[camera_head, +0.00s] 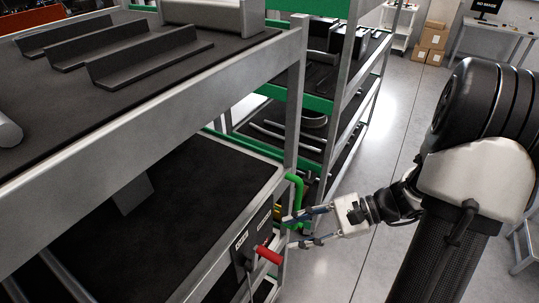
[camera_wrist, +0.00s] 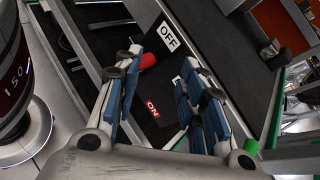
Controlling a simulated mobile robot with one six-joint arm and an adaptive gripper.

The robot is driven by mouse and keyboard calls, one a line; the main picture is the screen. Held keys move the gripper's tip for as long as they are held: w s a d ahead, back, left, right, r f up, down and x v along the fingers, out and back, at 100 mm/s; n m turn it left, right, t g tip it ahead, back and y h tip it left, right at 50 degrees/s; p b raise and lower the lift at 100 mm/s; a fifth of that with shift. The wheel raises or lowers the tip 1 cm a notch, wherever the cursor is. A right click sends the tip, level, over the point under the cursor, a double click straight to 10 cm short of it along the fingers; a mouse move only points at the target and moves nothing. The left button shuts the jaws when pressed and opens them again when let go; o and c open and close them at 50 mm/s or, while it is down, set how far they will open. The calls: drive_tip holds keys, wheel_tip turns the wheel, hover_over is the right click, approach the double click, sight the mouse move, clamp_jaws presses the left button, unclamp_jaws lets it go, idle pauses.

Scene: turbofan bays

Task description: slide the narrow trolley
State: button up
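A grey metal-framed, two-level trolley (camera_head: 225,88) with black-matted shelves fills the left of the head view; I cannot tell for sure that it is the narrow one. A green bent handle (camera_head: 298,190) is at its near corner post. A dark switch box (camera_head: 255,238) with a red lever (camera_head: 268,255) is on its end. In the wrist view the red lever (camera_wrist: 148,61) shows beside the OFF and ON labels. My gripper (camera_head: 290,232) is open and empty by the box and below the handle. Its fingers (camera_wrist: 160,66) are spread in front of the box; contact cannot be told.
A second rack (camera_head: 345,95) with green rails and dark parts stands behind. Brackets (camera_head: 150,55) lie on the near upper shelf. Cardboard boxes (camera_head: 430,45) and a desk with a monitor (camera_head: 486,8) are at the back right. Grey floor (camera_head: 400,100) is clear between.

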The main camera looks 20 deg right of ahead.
drive_tip(key=w+d+f+m+t, duration=0.2)
drive_tip(key=d+f+m+t, duration=0.2)
drive_tip(key=d+m+t, duration=0.25)
drive_tip(key=m+t+h, duration=0.4)
drive_tip(key=m+t, duration=0.1)
drive_tip(key=m, duration=0.2)
approach(298, 197)
drive_tip(key=x, duration=0.3)
drive_tip(key=f+x, duration=0.1)
drive_tip(key=x, duration=0.3)
drive_tip(key=d+x, duration=0.1)
drive_tip(key=x, duration=0.2)
drive_tip(key=shift+w+a+f, duration=0.15)
drive_tip(key=shift+w+f, duration=0.05)
drive_tip(key=shift+w, duration=0.3)
clamp_jaws()
